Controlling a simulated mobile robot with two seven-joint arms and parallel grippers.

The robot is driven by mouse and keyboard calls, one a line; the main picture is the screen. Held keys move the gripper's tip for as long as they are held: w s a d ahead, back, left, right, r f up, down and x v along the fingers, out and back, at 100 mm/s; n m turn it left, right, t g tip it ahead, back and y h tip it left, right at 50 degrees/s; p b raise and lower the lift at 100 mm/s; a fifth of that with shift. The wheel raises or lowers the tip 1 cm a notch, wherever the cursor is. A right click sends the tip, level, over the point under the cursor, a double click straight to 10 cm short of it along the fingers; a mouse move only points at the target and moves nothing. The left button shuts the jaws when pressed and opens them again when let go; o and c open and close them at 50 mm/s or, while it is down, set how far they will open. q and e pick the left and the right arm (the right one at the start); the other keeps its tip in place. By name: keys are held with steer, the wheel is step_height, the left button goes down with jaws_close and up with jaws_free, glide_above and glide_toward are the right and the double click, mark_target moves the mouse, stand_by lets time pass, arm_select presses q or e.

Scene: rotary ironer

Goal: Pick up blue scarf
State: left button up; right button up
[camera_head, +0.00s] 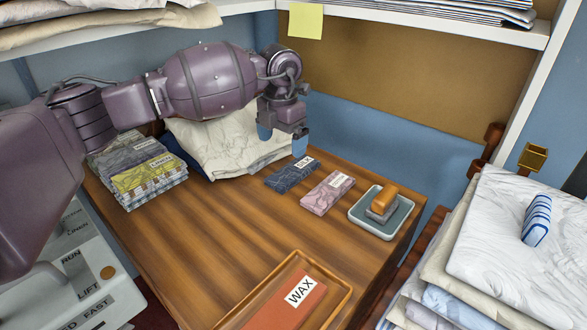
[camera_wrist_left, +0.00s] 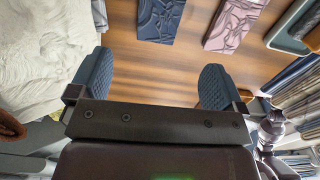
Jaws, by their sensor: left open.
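The blue scarf (camera_head: 292,174) is a small, dark blue folded bundle with a white label. It lies flat on the wooden table, left of a pink folded scarf (camera_head: 327,193). In the left wrist view the blue scarf (camera_wrist_left: 161,20) shows at the top middle, ahead of the fingers, with the pink one (camera_wrist_left: 235,24) to its right. My left gripper (camera_head: 282,141) is above the table, just behind the blue scarf in the head view. Its blue-padded fingers (camera_wrist_left: 156,88) are spread wide with nothing between them. My right gripper is in neither view.
A heap of white cloth (camera_head: 230,143) lies left of the scarf. Folded, labelled stacks (camera_head: 145,174) stand at the table's left. A grey tray (camera_head: 382,213) holds a wooden-handled block. A wooden tray (camera_head: 340,287) with a WAX block is in front. The table's middle is clear.

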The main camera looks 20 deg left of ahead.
arm_select(q)
glide_above(282, 178)
step_height(282, 178, down, 4)
steer(key=shift+f+b, duration=0.25)
steer(key=shift+b, duration=0.2)
steer(key=shift+f, duration=0.65)
step_height(282, 178, down, 4)
steer(key=shift+r+b, duration=0.15)
steer(key=shift+b, duration=0.65)
steer(key=shift+f, duration=0.45)
steer(key=shift+r, duration=0.2)
steer(key=c, duration=1)
step_height(282, 178, up, 5)
steer(key=shift+f+p, duration=0.15)
steer(key=shift+p, duration=0.4)
steer(key=shift+r+p, duration=1.65)
steer(key=shift+r, duration=6)
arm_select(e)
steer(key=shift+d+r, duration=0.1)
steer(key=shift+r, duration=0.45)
